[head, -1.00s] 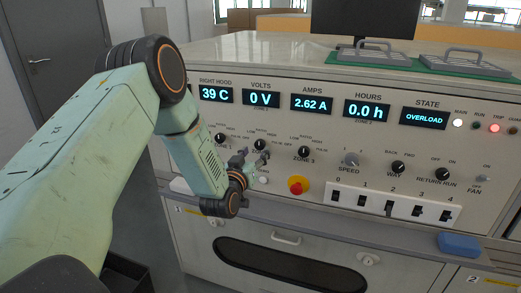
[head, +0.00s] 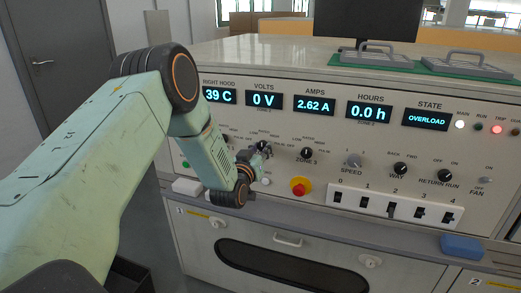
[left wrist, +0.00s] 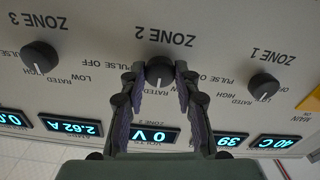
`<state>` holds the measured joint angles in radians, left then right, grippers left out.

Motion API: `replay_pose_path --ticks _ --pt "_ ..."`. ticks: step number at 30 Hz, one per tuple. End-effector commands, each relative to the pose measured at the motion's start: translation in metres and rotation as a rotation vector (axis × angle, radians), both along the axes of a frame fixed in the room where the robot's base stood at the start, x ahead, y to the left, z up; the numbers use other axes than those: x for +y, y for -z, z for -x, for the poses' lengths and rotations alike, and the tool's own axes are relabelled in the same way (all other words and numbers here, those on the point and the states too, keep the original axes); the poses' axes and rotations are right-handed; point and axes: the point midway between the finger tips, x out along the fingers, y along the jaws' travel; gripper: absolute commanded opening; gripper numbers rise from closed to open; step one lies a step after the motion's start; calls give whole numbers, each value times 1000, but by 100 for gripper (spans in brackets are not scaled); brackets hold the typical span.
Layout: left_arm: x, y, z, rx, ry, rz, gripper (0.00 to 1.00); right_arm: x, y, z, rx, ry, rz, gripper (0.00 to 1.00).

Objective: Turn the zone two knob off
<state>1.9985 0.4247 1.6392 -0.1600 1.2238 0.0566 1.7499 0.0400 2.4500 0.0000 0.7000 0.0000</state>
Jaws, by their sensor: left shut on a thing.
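The zone two knob (left wrist: 160,68) is a round black knob under the upside-down ZONE 2 label in the left wrist view. My left gripper (left wrist: 160,82) has one finger on each side of it and is shut on it. A pale mark shows on the knob's lower side in that view; its exact setting is hard to read between the fingers. In the head view the left gripper (head: 263,149) is at the panel, and its fingers mostly hide the knob. My right gripper is not in view.
The zone three knob (left wrist: 40,56) and zone one knob (left wrist: 263,87) flank the gripper. A red emergency button (head: 300,187) on a yellow base and a white switch strip (head: 393,207) are lower right. The state display (head: 425,118) reads OVERLOAD.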

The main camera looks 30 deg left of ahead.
Motion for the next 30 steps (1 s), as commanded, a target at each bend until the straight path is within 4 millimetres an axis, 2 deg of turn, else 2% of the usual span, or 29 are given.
replay_pose_path --ticks 1,8,20,30 --pt "-1 0 0 1 3 -1 20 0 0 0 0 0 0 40" --pt "-1 0 0 1 3 -1 0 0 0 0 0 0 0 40" --pt "-1 0 0 -19 2 77 0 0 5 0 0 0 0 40" --pt "0 1 -1 -85 2 346 0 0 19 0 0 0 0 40"
